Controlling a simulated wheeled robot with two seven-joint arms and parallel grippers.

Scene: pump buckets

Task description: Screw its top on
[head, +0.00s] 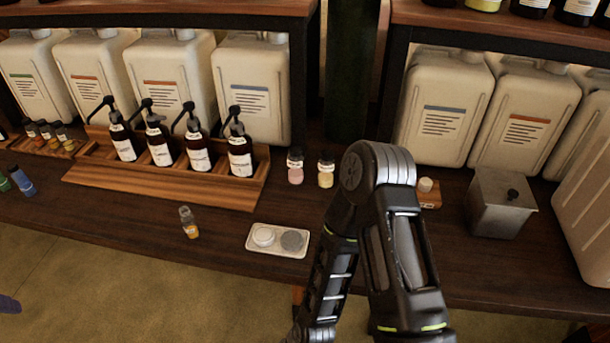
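A small white round piece (425,185), possibly a cap, sits on a wooden block (431,202) right of my arm. My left gripper is not in view.
A white tray (256,249) with a white and a grey round piece lies near the front edge. A wooden rack (160,187) holds several dark pump bottles. A metal box (499,206) stands at right. Large jugs line the back. Counter is clear around the clear bottle.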

